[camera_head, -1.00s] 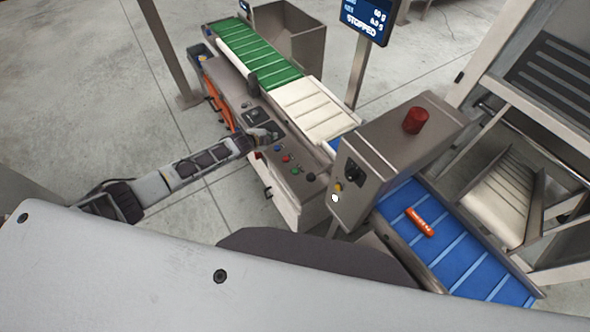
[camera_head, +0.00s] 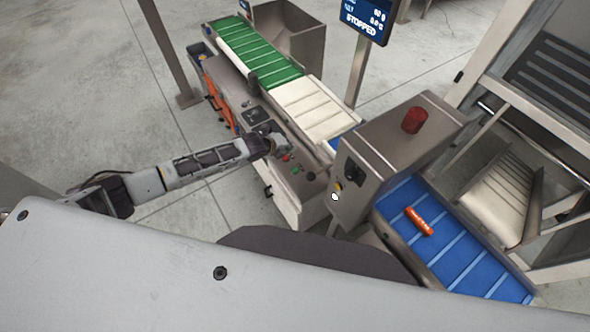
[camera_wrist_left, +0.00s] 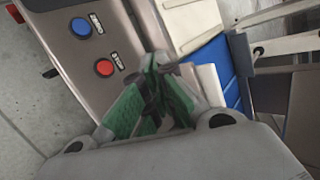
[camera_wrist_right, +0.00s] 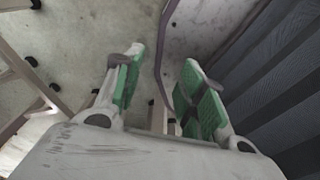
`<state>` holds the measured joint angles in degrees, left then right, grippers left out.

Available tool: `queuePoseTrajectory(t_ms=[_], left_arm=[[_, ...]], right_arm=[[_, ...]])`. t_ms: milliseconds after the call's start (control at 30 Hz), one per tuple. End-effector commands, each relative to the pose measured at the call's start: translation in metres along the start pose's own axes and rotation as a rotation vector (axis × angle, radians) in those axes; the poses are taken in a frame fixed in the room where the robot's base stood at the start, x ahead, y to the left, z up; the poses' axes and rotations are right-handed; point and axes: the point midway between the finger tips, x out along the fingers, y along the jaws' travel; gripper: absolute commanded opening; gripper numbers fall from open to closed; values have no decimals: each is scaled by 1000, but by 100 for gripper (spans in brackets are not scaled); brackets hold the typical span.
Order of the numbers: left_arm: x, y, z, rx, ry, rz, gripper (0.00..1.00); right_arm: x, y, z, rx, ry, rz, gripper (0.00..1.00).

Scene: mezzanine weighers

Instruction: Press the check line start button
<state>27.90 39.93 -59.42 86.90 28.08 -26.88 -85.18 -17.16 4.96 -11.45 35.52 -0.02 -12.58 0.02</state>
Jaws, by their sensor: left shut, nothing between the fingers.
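The control panel (camera_head: 290,184) of the check line stands at the centre of the head view. A green button (camera_head: 296,170) and a red button (camera_head: 286,157) show on it. In the left wrist view a blue button (camera_wrist_left: 81,27) marked ZERO and a red STOP button (camera_wrist_left: 105,68) are clear of the fingers; no green button shows there. My left gripper (camera_head: 279,146) is shut and empty over the panel, its fingertips (camera_wrist_left: 166,65) just beside the STOP button. Whether it touches the panel I cannot tell. My right gripper (camera_wrist_right: 163,58) is open and empty, away from the panel.
A screen (camera_head: 365,18) reads STOPPED. A metal housing (camera_head: 385,150) with a red lamp (camera_head: 412,120) stands right of the panel. An orange item (camera_head: 418,221) lies on the blue belt (camera_head: 460,262). A dark ribbed surface (camera_wrist_right: 275,85) is beside my right gripper.

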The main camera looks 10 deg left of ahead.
Motion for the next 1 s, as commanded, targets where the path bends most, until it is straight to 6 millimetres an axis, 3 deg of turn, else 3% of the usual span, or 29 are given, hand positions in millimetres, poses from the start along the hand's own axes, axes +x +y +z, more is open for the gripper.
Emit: queuePoseTrajectory(t_ms=[600, 1000], left_arm=[[-6, -4, -25, 438, 55, 10, 0], [-6, -4, -27, 501, 59, 11, 0]], right_arm=[[0, -12, -2, 5, 2, -12, 40], [0, -4, 0, 1, 0, -4, 40]])
